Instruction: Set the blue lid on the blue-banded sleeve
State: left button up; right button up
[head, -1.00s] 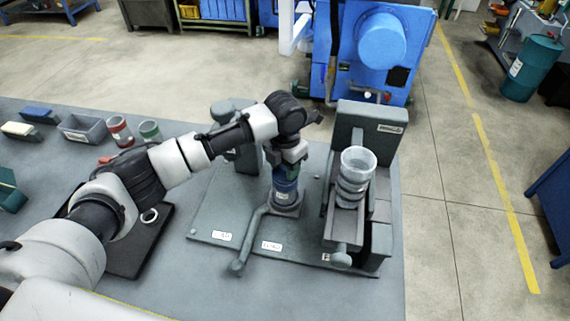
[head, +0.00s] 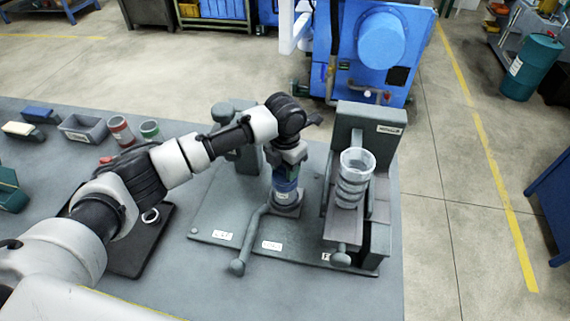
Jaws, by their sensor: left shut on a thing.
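The blue-banded sleeve (head: 286,188) stands upright on a round seat on the grey fixture plate (head: 228,220), right of the table's middle. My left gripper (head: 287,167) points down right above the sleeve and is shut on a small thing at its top. That thing looks like the blue lid, but the fingers largely hide it. I cannot tell whether the lid touches the sleeve's rim. My right gripper is not in view.
A lever (head: 238,266) reaches forward from the seat. Red-banded (head: 120,131) and green-banded (head: 150,131) sleeves and a grey bin (head: 83,129) stand at left.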

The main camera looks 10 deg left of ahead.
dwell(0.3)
pick_arm(q)
jog(key=o, duration=1.5)
jog(key=shift+r+p, duration=3.3)
jog(key=shift+r, duration=0.25)
jog(key=shift+f, duration=0.1)
